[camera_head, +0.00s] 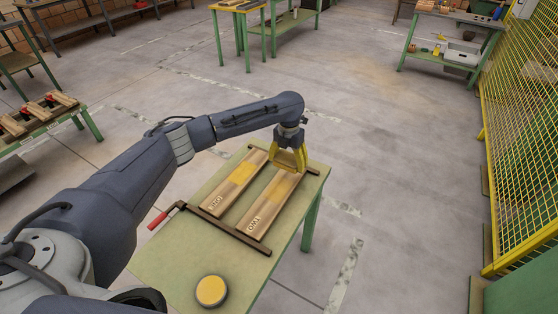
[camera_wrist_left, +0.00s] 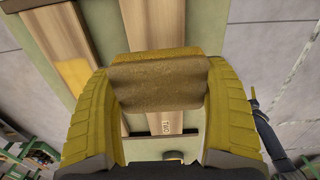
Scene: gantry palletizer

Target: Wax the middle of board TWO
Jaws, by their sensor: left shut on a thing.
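Board TWO (camera_head: 264,210) is the right-hand wooden board on the green table, its label at the near end. My left gripper (camera_head: 289,162) is over its far part, pointing down. In the left wrist view, the yellow fingers are shut on a brownish-yellow applicator block (camera_wrist_left: 160,85). The block lies across the view of board TWO (camera_wrist_left: 158,25) and hides part of it; I cannot tell whether it touches. Board ONE (camera_head: 222,197), on the left, has a yellow patch across its middle. A round tin with yellow contents (camera_head: 211,291) stands at the near table edge. My right gripper is not in view.
A dark clamp bar (camera_head: 228,228) with a red handle (camera_head: 157,220) crosses the near ends of the boards. Another bar lies at the far ends. The green table (camera_head: 168,262) is bare at the near left. A yellow mesh fence (camera_head: 520,120) stands far right.

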